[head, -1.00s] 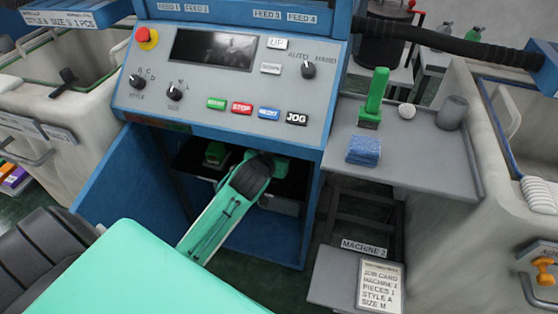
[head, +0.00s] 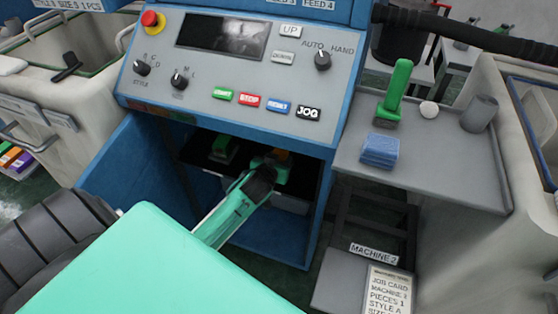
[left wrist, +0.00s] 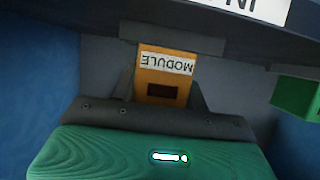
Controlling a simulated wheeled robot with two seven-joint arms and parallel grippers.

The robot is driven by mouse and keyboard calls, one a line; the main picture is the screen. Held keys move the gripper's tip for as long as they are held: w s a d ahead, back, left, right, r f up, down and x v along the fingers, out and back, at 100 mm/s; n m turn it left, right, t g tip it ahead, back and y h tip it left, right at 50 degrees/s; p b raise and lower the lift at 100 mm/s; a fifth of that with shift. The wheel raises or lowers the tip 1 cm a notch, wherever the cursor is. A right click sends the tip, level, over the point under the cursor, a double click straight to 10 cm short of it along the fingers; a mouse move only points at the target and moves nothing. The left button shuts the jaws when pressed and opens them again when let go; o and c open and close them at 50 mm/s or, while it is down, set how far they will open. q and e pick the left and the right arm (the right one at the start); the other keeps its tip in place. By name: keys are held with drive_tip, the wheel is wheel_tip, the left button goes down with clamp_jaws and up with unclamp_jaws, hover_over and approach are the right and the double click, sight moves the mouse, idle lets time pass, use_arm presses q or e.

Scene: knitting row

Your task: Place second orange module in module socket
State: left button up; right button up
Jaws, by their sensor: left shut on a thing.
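The orange module (left wrist: 163,76) shows in the left wrist view, with its MODULE label upside down, between the fingers of my left gripper (left wrist: 163,98). The gripper is shut on it. In the head view my left gripper (head: 276,163) is inside the open blue cabinet under the control panel, and a bit of orange (head: 282,154) shows at its tip. A dark grey bar (left wrist: 172,38) lies just beyond the module's far end. I cannot tell whether they touch, and the socket is not clearly seen. My right gripper is out of view.
A green block (head: 223,150) stands left of the gripper in the cabinet; a green block also shows at the wrist view's right edge (left wrist: 298,97). The open blue door (head: 135,185) is at the left. A grey side shelf (head: 440,170) holds a brush and blue cloth.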

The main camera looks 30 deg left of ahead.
use_arm(q)
drive_tip(key=shift+f, duration=0.2)
drive_tip(key=o, duration=1.1)
